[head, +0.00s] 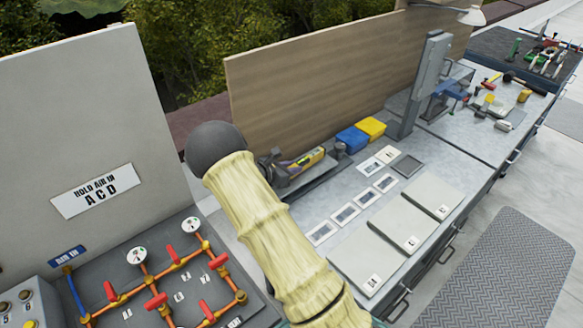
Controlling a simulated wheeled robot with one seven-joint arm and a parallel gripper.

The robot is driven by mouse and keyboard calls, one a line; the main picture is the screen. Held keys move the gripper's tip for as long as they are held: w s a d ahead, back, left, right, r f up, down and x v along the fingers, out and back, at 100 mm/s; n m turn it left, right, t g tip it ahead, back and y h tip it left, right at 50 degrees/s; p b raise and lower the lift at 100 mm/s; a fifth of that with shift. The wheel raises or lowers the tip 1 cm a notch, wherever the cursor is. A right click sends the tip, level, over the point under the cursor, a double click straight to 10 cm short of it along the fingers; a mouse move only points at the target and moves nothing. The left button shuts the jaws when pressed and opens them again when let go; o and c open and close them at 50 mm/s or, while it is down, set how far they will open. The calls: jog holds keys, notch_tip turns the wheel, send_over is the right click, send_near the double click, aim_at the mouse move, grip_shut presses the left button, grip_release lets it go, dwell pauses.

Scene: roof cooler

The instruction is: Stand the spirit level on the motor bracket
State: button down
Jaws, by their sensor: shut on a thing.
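The spirit level (306,161), a yellow bar with dark parts, shows in the head view just right of my arm, over the back of the grey bench. My gripper (279,168) is the dark shape at its left end, shut on it; my arm hides much of the gripper. A grey ledge (318,176) lies just below the level. It may be the motor bracket, but I cannot make it out clearly. I cannot tell whether the level touches it.
A dark round pot (339,150), a blue bin (352,138) and a yellow bin (371,128) stand right of the level. A wooden board (320,75) rises behind. Flat plates (405,222) lie in front. A valve panel (165,275) is at left.

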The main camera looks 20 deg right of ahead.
jog(key=shift+f+b, duration=0.3)
jog(key=shift+f, duration=0.1)
dwell(0.5)
jog(key=c, duration=1.2)
grip_release()
jog(key=shift+a, duration=0.1)
jog(key=b+v, duration=0.2)
jog(key=v, duration=1.5)
jog(key=shift+s, duration=0.1)
